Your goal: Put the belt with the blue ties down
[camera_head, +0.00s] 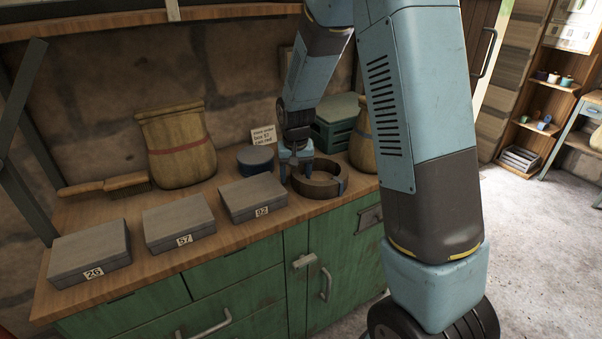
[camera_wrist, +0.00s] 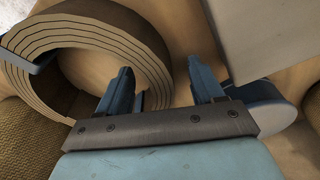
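The coiled belt (camera_head: 322,188) is a dark brown ring of several layers on the wooden bench, right of box 92. It appears to rest flat on the wood. A blue tie (camera_head: 341,187) shows on its right side; one also shows in the wrist view (camera_wrist: 42,62). My gripper (camera_head: 297,168) is low at the coil's back left. In the wrist view, my gripper (camera_wrist: 162,88) has its fingers apart, the left one at the coil's (camera_wrist: 95,22) inner side and the right one outside. A gap shows between the right finger and the coil.
Grey boxes 26 (camera_head: 90,252), 57 (camera_head: 178,222) and 92 (camera_head: 252,197) stand left along the bench (camera_head: 205,250). A round blue-lidded tin (camera_head: 255,159), a sack (camera_head: 177,146), a green case (camera_head: 335,130) and another sack (camera_head: 362,150) crowd the back. A note (camera_head: 263,135) is behind.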

